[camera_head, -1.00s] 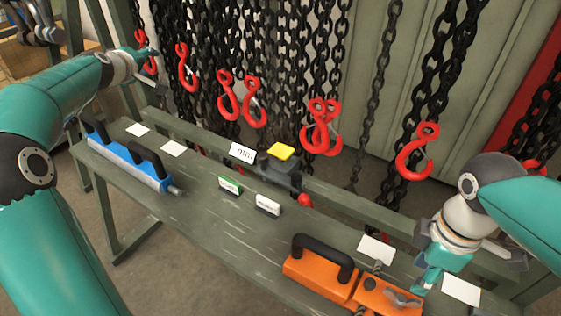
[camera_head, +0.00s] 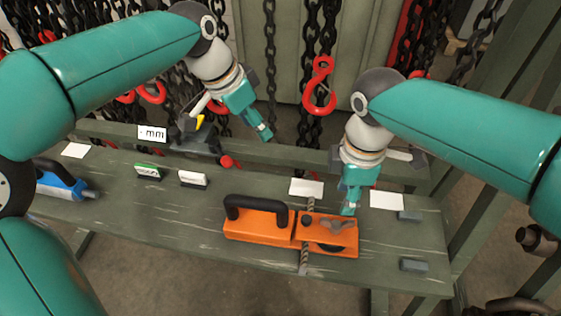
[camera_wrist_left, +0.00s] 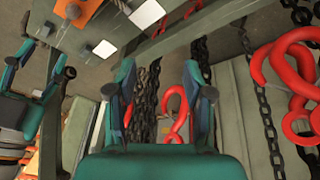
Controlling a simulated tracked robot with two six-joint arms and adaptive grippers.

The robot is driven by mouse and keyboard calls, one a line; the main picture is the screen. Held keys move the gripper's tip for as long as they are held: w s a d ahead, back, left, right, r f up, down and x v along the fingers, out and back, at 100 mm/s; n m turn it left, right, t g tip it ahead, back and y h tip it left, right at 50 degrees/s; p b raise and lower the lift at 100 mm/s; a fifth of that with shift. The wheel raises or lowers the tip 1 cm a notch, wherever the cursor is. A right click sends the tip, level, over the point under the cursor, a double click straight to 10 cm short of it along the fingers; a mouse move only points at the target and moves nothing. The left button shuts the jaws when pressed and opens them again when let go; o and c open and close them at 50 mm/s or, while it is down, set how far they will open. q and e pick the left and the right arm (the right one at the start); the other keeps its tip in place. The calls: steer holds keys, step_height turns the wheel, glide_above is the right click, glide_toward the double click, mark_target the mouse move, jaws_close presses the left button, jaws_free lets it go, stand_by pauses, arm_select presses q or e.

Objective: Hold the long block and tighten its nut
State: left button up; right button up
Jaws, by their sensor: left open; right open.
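A long orange block (camera_head: 258,222) with a black arched handle lies on the green bench. At its right end, an orange section (camera_head: 313,246) carries a grey wing nut (camera_head: 341,227) and a black knob. A twisted cord crosses the block near the joint. My right gripper (camera_head: 348,207) is open and points down just above the wing nut; I cannot tell if it touches. My left gripper (camera_head: 266,134) is open and empty, above the bench's back edge, behind the handle. In the left wrist view its fingers (camera_wrist_left: 159,70) are apart, with hooks and chains beyond.
A blue tool (camera_head: 62,184) lies at the bench's left end. A dark device with a red knob (camera_head: 226,162), two small labelled blocks and several white cards stand along the bench. Grey blocks (camera_head: 413,265) sit at the right. Chains with red hooks (camera_head: 319,88) hang behind.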

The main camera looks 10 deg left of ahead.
mark_target(281, 207)
arm_select(q)
steer(key=s+d+m+g+y, duration=0.2)
steer(key=s+d+m+y, duration=0.1)
steer(key=s+d+m, duration=0.5)
steer(key=shift+n, duration=0.4)
steer(key=f, duration=1.1)
steer(key=s+a+f, duration=0.1)
steer(key=f, duration=0.5)
steer(key=shift+s, duration=0.1)
steer(key=shift+c, duration=0.4)
jaws_close()
